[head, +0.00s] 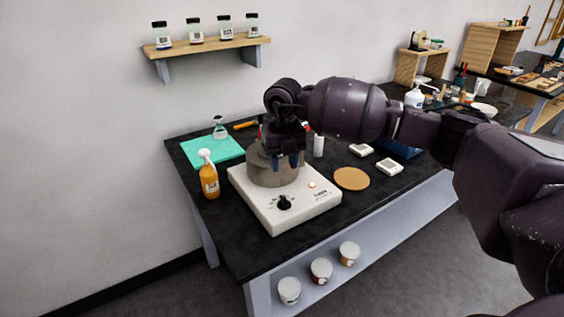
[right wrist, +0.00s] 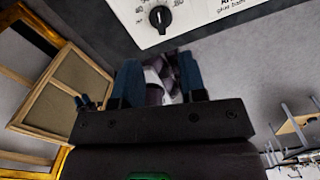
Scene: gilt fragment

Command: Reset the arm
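My right arm (head: 345,110) reaches in from the right in the head view. My right gripper (head: 284,162) points down in front of, or over, a grey round vessel (head: 262,174) on a white hot plate (head: 306,206) with a black knob. Whether it touches the vessel I cannot tell. In the right wrist view, the blue fingers of my right gripper (right wrist: 160,82) stand apart, with no held object clear between them. The hot plate's front with its knob (right wrist: 160,17) shows at the top there. My left gripper is not in view.
An orange spray bottle (head: 209,178) and a teal mat (head: 205,151) with a small flask are left of the hot plate. A cork disc (head: 351,179) and white dishes (head: 389,167) lie right. A wall shelf (head: 205,47) holds several jars. Three tubs (head: 321,270) stand below.

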